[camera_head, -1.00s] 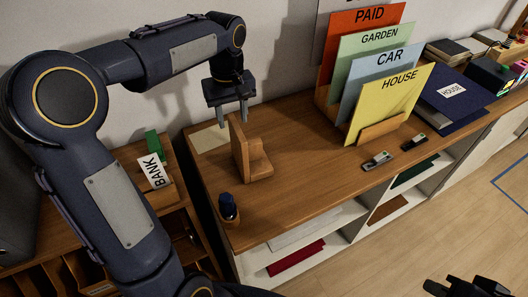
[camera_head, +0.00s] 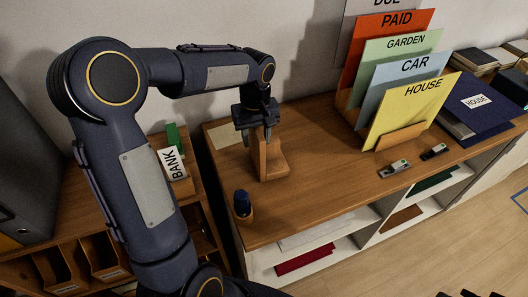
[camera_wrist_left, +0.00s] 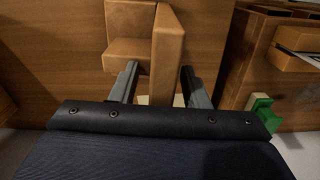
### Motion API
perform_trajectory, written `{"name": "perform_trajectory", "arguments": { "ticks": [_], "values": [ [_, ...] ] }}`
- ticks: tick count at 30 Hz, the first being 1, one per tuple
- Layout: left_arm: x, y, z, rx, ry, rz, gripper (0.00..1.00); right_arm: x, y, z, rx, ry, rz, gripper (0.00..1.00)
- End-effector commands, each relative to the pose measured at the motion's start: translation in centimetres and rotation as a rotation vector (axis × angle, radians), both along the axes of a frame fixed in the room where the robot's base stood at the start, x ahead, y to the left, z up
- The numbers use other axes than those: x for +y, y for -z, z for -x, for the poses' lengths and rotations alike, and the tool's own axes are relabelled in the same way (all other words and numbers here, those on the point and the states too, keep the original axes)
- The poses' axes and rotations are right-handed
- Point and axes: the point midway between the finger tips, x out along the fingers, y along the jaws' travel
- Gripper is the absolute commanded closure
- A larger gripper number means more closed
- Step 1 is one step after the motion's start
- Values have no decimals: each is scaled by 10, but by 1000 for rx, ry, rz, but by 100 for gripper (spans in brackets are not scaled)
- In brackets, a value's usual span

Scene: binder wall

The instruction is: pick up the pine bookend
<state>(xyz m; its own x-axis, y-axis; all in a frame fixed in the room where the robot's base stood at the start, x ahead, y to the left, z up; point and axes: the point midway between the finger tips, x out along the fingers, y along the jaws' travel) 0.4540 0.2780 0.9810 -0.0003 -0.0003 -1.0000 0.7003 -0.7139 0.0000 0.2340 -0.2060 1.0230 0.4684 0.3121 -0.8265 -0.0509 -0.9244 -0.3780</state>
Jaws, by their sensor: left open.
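The pine bookend (camera_head: 272,162) stands upright on the wooden cabinet top, with a tall panel and a lower block. My left gripper (camera_head: 257,140) is open above it, pointing down, its fingers at the top of the tall panel. In the left wrist view the bookend (camera_wrist_left: 169,45) shows its panel between the two open fingers of the left gripper (camera_wrist_left: 159,68), with a gap beside the right finger. Whether the left finger touches the wood I cannot tell. Only dark tips of my right gripper (camera_head: 470,294) show at the bottom edge.
A blue-topped holder (camera_head: 242,204) stands near the cabinet's front left corner. A sorter (camera_head: 400,137) with labelled folders stands to the right, with two small devices (camera_head: 394,168) before it. A lower unit with a BANK card (camera_head: 172,163) is at left. The top between bookend and sorter is clear.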

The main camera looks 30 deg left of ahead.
Motion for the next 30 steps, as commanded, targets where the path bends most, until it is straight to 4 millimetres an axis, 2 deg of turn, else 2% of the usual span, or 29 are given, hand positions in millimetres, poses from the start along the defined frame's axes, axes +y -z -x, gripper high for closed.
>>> {"name": "perform_trajectory", "arguments": {
  "ticks": [5,12,15,30],
  "values": [
    [0,2,0,0,0,0,58,0,1,0,0,0,0,100],
    [0,1,0,0,0,0,90,0,1,0,0,0,0,100],
    [0,1,0,1,0,-1,100,0,1,0,0,0,0,100],
    [0,2,0,1,0,0,100,0,1,0,0,0,0,100]
  ]
}}
